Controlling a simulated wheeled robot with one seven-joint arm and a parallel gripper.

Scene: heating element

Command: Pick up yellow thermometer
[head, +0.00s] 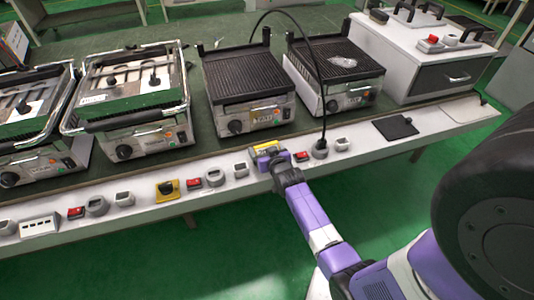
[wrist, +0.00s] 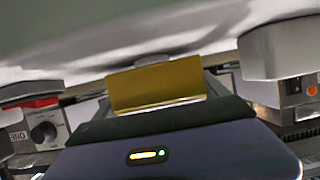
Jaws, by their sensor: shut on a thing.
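The yellow thermometer (head: 265,146) shows as a small yellow piece at the tip of my gripper (head: 268,155), over the white front ledge in the head view. In the wrist view the yellow thermometer (wrist: 157,86) is a plain yellow block in front of my gripper's dark edge (wrist: 160,115). My gripper is shut on it. The fingertips are mostly hidden in both views. I cannot tell whether the thermometer touches the ledge.
The white ledge (head: 330,160) carries several small devices, including a yellow one with a black knob (head: 167,189) and a red switch (head: 194,184). Behind stand grills (head: 248,85) and a white drawer unit (head: 430,70). A black cable (head: 318,70) arcs near my gripper.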

